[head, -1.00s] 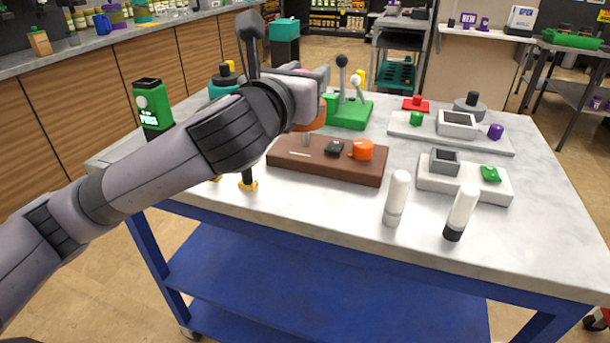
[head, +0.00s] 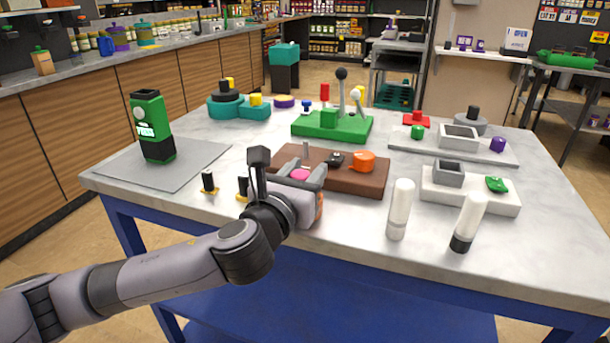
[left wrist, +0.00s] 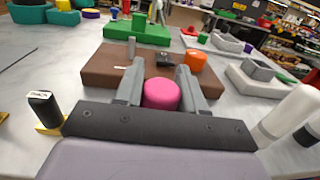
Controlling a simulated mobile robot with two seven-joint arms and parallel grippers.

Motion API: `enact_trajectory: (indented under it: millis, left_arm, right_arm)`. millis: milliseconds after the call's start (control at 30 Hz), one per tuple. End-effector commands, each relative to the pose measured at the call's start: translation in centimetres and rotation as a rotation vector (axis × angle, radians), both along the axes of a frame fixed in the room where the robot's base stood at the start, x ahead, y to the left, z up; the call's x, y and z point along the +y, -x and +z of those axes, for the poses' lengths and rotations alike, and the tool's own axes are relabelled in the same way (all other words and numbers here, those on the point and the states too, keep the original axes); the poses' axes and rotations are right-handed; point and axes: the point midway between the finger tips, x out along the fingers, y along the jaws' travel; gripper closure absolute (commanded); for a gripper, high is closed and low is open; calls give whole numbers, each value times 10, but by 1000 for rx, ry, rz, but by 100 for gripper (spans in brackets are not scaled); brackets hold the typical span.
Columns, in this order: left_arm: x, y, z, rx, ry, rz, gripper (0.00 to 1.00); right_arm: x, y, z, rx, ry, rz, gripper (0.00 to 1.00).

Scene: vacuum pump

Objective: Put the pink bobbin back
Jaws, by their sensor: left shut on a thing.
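The pink bobbin (left wrist: 161,94) sits between the two grey fingers of my left gripper (left wrist: 160,88) in the left wrist view. In the head view its pink top (head: 300,174) shows between the fingers of my left gripper (head: 302,176), which is shut on it. The gripper is at the near edge of a brown block (head: 340,177), which bears a thin metal peg (head: 305,150), a black piece (head: 334,158) and an orange bobbin (head: 362,161). The peg (left wrist: 131,50) stands bare beyond the left finger. The bobbin's underside is hidden. My right gripper is not in view.
Two small black-topped pieces (head: 209,182) on yellow feet stand left of my gripper. White cylinders (head: 400,207) stand to the right. A green lever base (head: 332,126) is behind the brown block. A green and black canister (head: 152,128) stands on a grey mat (head: 120,165).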

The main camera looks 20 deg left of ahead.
Motion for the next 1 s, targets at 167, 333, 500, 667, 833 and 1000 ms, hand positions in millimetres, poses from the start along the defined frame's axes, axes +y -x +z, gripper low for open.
enact_trajectory:
  millis: [167, 333, 500, 667, 833, 1000]
  left_arm:
    - [0, 0, 1, -1, 0, 0, 90]
    - [0, 0, -2, 0, 0, 1, 41]
    - [0, 0, -2, 0, 0, 1, 35]
    - [0, 0, 0, -1, 0, 0, 35]
    - [1, 9, 1, 1, 0, 0, 35]
    - [3, 35, 1, 2, 0, -2, 35]
  right_arm:
    - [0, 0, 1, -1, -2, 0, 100]
    - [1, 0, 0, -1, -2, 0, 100]
    - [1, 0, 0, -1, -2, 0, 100]
    - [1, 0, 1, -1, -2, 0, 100]
    - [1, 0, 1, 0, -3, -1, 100]
    - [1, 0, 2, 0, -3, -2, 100]
